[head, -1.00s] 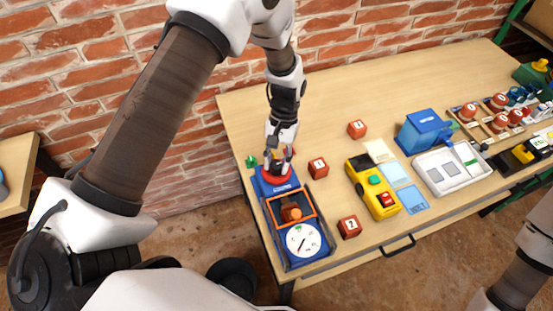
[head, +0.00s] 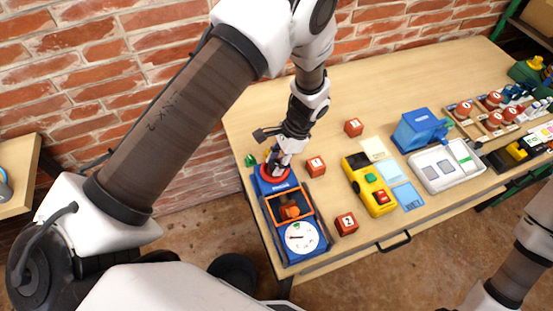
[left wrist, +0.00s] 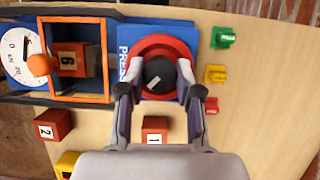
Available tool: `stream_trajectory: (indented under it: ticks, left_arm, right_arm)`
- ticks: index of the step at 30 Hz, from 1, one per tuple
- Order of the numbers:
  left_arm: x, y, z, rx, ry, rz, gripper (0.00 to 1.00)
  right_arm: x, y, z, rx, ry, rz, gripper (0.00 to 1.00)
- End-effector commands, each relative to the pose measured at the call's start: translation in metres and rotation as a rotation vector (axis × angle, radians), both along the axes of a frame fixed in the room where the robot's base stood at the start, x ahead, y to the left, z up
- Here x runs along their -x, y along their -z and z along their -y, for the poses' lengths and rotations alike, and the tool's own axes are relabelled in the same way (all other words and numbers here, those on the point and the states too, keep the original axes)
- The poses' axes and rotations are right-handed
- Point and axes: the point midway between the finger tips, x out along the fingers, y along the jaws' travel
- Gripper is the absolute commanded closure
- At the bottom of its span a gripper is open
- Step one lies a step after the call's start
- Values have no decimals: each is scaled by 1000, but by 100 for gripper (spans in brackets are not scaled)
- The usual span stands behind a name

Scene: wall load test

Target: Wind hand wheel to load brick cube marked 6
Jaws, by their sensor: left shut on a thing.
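The blue press (head: 272,185) stands at the table's left end, with a red hand wheel (head: 267,177) at its far end. The wheel shows in the left wrist view (left wrist: 160,43) with a dark hub. My left gripper (head: 277,163) is shut on the hand wheel, its fingers either side of the hub. The brick cube marked 6 (left wrist: 80,60) sits inside the orange frame (left wrist: 105,60), beside an orange knob (left wrist: 39,65). A white dial (head: 300,237) with a dark needle is at the near end. My right gripper is out of view.
Red cubes stand right of the press, including one marked 1 (head: 316,166) and one marked 2 (head: 346,224). A yellow device (head: 368,185), blue box (head: 420,130) and white tray (head: 447,167) are farther right. Small green (left wrist: 222,38), yellow and red pieces lie beyond the wheel.

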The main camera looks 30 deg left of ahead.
Motion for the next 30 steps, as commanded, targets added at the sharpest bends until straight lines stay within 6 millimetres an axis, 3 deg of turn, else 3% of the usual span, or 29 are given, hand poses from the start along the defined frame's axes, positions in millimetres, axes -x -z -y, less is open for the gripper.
stream_trajectory:
  ticks: [9,23,24,25,30]
  left_arm:
    - [2,1,0,0,106,-4,100]
    - [2,1,0,0,119,-4,100]
    - [2,1,0,0,119,-4,55]
    - [2,1,0,0,119,-3,44]
    - [1,1,0,0,119,-1,41]
  right_arm:
    - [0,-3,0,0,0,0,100]
    - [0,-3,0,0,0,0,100]
    - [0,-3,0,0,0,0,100]
    - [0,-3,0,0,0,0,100]
    - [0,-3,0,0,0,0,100]
